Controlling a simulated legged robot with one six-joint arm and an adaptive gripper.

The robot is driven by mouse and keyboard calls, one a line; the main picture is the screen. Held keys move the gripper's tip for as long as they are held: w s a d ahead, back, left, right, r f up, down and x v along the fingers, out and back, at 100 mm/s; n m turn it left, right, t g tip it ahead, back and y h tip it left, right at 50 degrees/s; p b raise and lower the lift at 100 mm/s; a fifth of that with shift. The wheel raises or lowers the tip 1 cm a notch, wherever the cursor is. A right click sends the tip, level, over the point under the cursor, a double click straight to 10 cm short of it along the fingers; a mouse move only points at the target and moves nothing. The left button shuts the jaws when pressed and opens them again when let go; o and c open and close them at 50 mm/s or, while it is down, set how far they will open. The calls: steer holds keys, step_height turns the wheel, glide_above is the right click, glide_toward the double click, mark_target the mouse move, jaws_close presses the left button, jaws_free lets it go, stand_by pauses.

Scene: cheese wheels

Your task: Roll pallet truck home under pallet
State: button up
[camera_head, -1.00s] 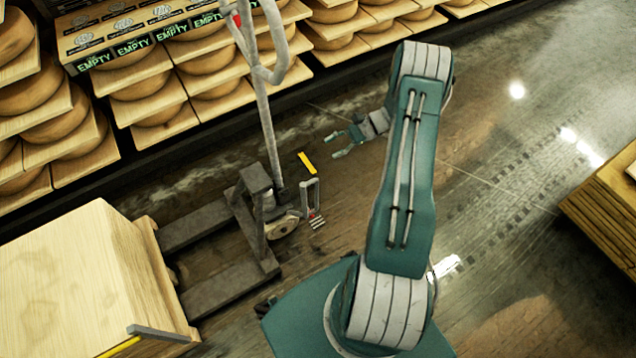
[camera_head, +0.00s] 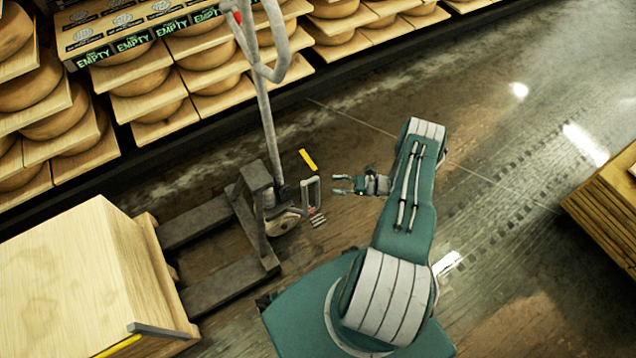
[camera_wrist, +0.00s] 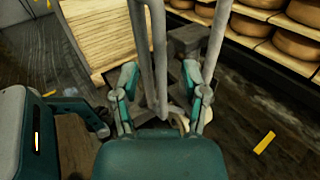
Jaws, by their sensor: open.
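The grey pallet truck (camera_head: 228,262) stands at left with its forks reaching toward the pallet (camera_head: 160,262) under a large pale wooden load (camera_head: 75,275). How far the forks reach under is hidden. Its tall handle (camera_head: 265,110) rises to a looped grip with a red part. My gripper (camera_head: 343,185) is open and empty, right of the truck's wheel end and pointing left at it, visibly apart in the head view.
Shelves of cheese wheels (camera_head: 140,95) line the back, with boxes marked EMPTY (camera_head: 140,30). A yellow strip (camera_head: 307,160) lies on the floor near the truck. A stack of boards (camera_head: 610,205) stands at right.

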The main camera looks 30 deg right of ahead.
mark_target(318, 184)
steer(key=x, duration=0.6)
steer(key=shift+w+a, duration=0.15)
steer(key=shift+a, duration=0.1)
jaws_close()
